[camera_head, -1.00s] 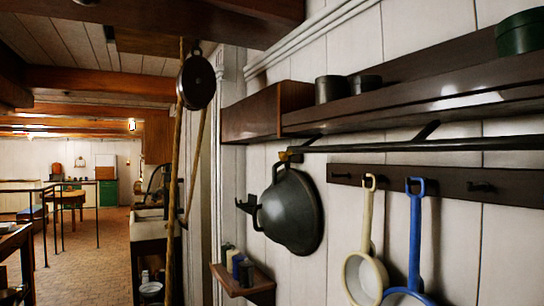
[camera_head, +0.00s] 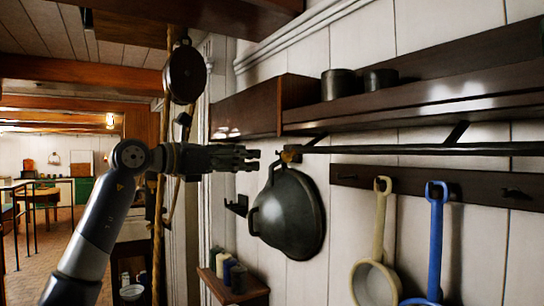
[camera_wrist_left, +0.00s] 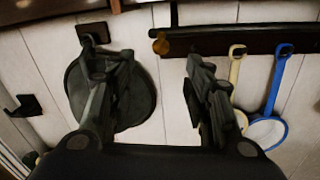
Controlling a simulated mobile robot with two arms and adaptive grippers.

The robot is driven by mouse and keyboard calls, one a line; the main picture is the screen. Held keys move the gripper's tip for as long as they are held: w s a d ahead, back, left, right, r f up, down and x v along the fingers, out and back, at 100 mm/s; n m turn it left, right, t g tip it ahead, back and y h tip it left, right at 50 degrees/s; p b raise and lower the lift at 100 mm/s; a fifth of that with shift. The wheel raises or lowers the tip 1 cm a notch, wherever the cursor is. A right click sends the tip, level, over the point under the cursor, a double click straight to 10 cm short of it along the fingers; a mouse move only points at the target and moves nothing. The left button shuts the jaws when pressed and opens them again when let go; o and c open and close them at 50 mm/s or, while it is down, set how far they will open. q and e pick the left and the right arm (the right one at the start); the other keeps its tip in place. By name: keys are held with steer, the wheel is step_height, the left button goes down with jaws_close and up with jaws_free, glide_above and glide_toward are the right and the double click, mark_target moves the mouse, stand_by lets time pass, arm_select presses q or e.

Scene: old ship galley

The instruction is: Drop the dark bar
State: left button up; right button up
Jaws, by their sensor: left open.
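The dark bar (camera_head: 420,149) is a long, thin rod running level under the wall shelf, with a brass-coloured piece at its left end. The bar also shows in the left wrist view (camera_wrist_left: 240,42), with its brass end between my fingers in the picture. My left gripper (camera_head: 254,160) points right, open and empty, its tips a little left of the bar's end. In the left wrist view the two fingers (camera_wrist_left: 160,75) are spread apart. I cannot tell how far the tips are from the wall. My right gripper is in neither view.
A dark pan (camera_head: 290,215) hangs just below the bar's left end. A cream ladle (camera_head: 375,280) and a blue ladle (camera_head: 435,250) hang from a peg rail (camera_head: 470,187). The shelf (camera_head: 420,108) above holds dark tins (camera_head: 338,84). A small ledge (camera_head: 235,290) sits below.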

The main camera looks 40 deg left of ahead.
mark_target(282, 156)
arm_select(q)
steer(key=p+x, duration=0.2)
steer(key=x, duration=0.3)
steer(key=p+x, duration=0.2)
steer(key=x, duration=0.3)
steer(key=shift+d+r, duration=0.1)
steer(key=shift+r, duration=0.1)
steer(key=shift+w+d+f+p, duration=0.1)
steer(key=shift+w+d+p, duration=0.1)
steer(key=shift+w+p, duration=0.2)
jaws_close()
